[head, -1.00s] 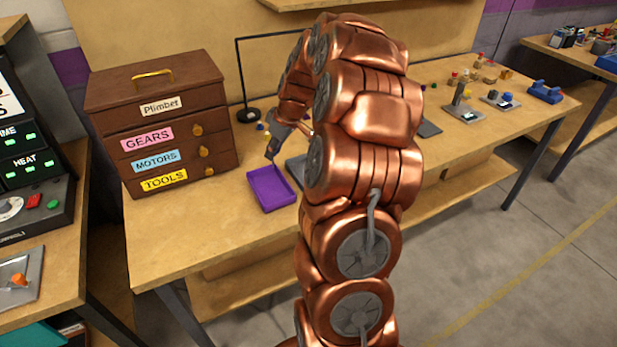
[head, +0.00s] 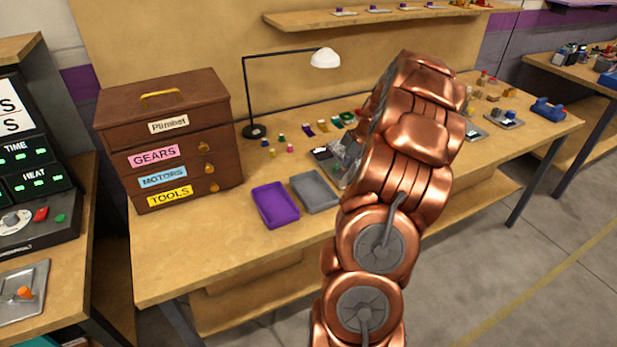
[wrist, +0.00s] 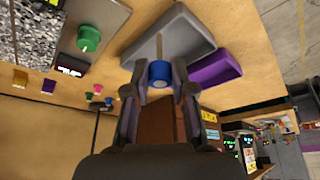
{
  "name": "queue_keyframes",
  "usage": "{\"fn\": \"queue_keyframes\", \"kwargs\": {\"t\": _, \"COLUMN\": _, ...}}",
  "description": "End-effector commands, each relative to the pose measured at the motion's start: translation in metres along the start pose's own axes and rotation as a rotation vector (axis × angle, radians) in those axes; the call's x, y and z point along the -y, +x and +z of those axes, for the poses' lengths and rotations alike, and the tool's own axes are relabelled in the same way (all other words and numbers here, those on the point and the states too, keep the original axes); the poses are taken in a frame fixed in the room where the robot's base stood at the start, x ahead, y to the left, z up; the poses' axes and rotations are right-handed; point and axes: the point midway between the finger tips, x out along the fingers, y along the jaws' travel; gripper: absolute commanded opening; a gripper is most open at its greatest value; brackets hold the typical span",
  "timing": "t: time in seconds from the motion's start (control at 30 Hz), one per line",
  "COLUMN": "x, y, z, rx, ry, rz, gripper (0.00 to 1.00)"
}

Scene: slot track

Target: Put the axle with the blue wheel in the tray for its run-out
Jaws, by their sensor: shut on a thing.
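My gripper (wrist: 159,88) is shut on the axle with the blue wheel (wrist: 159,72) in the wrist view. The wheel sits between the fingertips, and the thin pale axle points away from the gripper. Behind it lies the grey tray (wrist: 186,22), with the purple tray (wrist: 212,70) beside it. The held axle cannot be made out there. The purple tray (head: 275,205) stands left of the grey one; both look empty.
A gauge with a small display (wrist: 72,65) and a green wheel (wrist: 89,37) lies beside the grey tray. A lamp (head: 325,58) and several small coloured parts stand behind. A brown drawer chest (head: 168,135) is at left. The front left bench top is clear.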

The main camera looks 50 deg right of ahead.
Motion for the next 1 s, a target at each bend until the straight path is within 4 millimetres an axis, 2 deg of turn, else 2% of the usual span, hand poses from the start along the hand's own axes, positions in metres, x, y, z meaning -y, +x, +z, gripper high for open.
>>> {"fn": "queue_keyframes", "kwargs": {"t": 0.03, "x": 0.003, "y": 0.002, "z": -0.011, "rx": 0.003, "ry": -0.004, "rz": -0.001, "gripper": 0.00}}
{"fn": "queue_keyframes", "kwargs": {"t": 0.2, "x": 0.011, "y": 0.019, "z": -0.042, "rx": 0.004, "ry": -0.002, "rz": -0.002, "gripper": 0.00}}
{"fn": "queue_keyframes", "kwargs": {"t": 0.4, "x": 0.018, "y": 0.035, "z": -0.068, "rx": 0.003, "ry": -0.001, "rz": -0.003, "gripper": 0.00}}
{"fn": "queue_keyframes", "kwargs": {"t": 0.73, "x": 0.023, "y": 0.045, "z": -0.088, "rx": 0.002, "ry": -0.001, "rz": 0.000, "gripper": 0.00}}
{"fn": "queue_keyframes", "kwargs": {"t": 1.0, "x": 0.022, "y": 0.075, "z": -0.073, "rx": 0.002, "ry": 0.002, "rz": -0.001, "gripper": 0.00}}
